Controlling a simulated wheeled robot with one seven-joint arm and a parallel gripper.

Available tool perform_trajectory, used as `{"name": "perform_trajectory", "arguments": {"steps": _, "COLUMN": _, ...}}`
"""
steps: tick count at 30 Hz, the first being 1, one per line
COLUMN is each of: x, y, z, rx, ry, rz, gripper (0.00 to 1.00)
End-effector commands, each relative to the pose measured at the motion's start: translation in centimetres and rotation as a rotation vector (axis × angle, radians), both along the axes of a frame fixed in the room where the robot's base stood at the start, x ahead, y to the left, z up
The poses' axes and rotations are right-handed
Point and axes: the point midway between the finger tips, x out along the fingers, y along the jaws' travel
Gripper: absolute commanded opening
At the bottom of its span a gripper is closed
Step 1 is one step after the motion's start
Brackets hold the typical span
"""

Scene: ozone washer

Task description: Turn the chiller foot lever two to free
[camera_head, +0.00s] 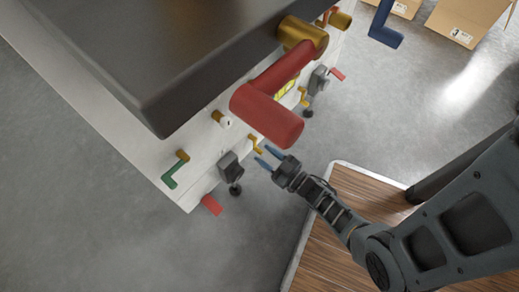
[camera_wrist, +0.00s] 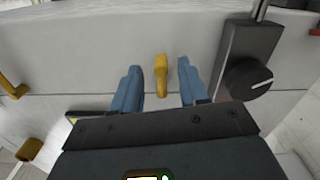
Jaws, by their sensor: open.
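My gripper (camera_head: 267,157) is open beside the lower front of the white machine in the head view. In the wrist view its two blue fingers (camera_wrist: 159,70) stand on either side of a small yellow lever (camera_wrist: 161,76), which hangs downward on the white panel. The fingers look apart from it, with a gap on both sides. In the head view a small yellow lever (camera_head: 255,145) shows just beyond the fingertips. Red levers stick out low on the machine, one near (camera_head: 211,205) and one farther off (camera_head: 338,74). No label shows which lever is number two.
A dark grey box with a black knob (camera_wrist: 248,80) stands close right of the fingers. A large red handle (camera_head: 267,114) overhangs near my gripper. A green-handled lever (camera_head: 170,174) is at left. A wooden platform (camera_head: 318,250) lies below my arm; grey floor is clear at lower left.

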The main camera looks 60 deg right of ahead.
Motion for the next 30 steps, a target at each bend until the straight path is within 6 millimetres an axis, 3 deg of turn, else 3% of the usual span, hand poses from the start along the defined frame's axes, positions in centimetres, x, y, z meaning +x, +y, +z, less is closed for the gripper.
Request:
{"name": "perform_trajectory", "arguments": {"steps": 7, "x": 2.8, "y": -0.8, "z": -0.1, "rx": 0.0, "ry": -0.001, "rz": -0.001, "gripper": 0.43}}
{"name": "perform_trajectory", "arguments": {"steps": 18, "x": 3.3, "y": -0.9, "z": 0.0, "rx": 0.0, "ry": 0.001, "rz": 0.0, "gripper": 0.42}}
{"name": "perform_trajectory", "arguments": {"steps": 30, "x": 3.2, "y": -0.9, "z": 0.0, "rx": 0.001, "ry": 0.001, "rz": 0.0, "gripper": 0.04}}
